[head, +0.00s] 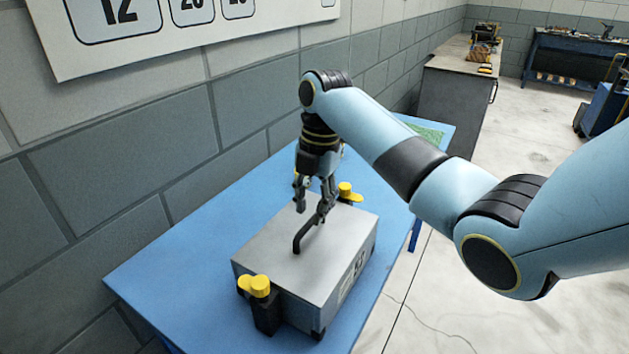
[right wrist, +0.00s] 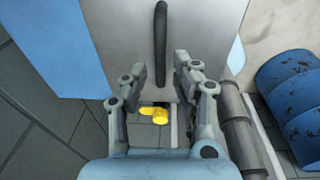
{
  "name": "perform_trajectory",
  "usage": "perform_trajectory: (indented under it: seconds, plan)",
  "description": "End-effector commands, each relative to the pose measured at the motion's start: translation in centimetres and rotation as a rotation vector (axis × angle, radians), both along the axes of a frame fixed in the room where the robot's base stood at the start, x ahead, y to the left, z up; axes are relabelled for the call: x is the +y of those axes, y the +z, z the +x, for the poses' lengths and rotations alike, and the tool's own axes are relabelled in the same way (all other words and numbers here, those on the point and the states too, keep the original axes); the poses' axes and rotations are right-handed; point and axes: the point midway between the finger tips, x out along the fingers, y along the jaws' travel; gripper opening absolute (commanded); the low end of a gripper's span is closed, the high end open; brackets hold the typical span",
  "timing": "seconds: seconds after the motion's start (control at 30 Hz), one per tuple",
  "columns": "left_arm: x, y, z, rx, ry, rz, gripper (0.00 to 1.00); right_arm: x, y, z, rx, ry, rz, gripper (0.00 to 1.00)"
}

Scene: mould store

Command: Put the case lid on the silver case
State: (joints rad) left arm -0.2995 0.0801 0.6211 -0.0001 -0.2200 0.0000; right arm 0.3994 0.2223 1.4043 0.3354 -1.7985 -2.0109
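The silver case (head: 345,285) sits on a blue table, its printed side facing right. Its flat grey top, which looks like the case lid (head: 275,255), lies level over it with a black bar handle (head: 312,236) standing up. I cannot make out a seam between lid and case. My right gripper (head: 312,208) points down over the lid, at the handle's far end. In the right wrist view its fingers (right wrist: 168,82) are spread and empty, with the handle (right wrist: 161,45) ahead between them, not gripped. My left gripper is not in view.
Black holders with yellow knobs stand at the case's near end (head: 256,286) and far end (head: 347,190). The blue table (head: 185,255) is clear at the left, beside a block wall. A green mat (head: 428,132) lies at its far end.

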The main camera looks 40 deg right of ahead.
Motion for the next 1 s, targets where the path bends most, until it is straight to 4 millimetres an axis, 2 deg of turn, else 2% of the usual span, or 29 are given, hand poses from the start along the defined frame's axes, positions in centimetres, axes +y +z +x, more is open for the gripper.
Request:
perform_trajectory:
  seconds: [0.1,0.2,0.4,1.0]
  plan:
    - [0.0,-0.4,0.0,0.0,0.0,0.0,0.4,-0.4,2.8,0.1,-0.006,0.001,-0.002,0.29]
    - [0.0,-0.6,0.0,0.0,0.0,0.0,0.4,-0.7,4.7,0.0,-0.003,0.0,-0.002,0.29]
    - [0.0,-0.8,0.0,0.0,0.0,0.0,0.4,-0.9,7.1,0.0,-0.001,0.0,0.0,0.29]
    - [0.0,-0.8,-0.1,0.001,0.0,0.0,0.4,-0.9,7.4,-0.1,0.0,-0.002,0.0,0.29]
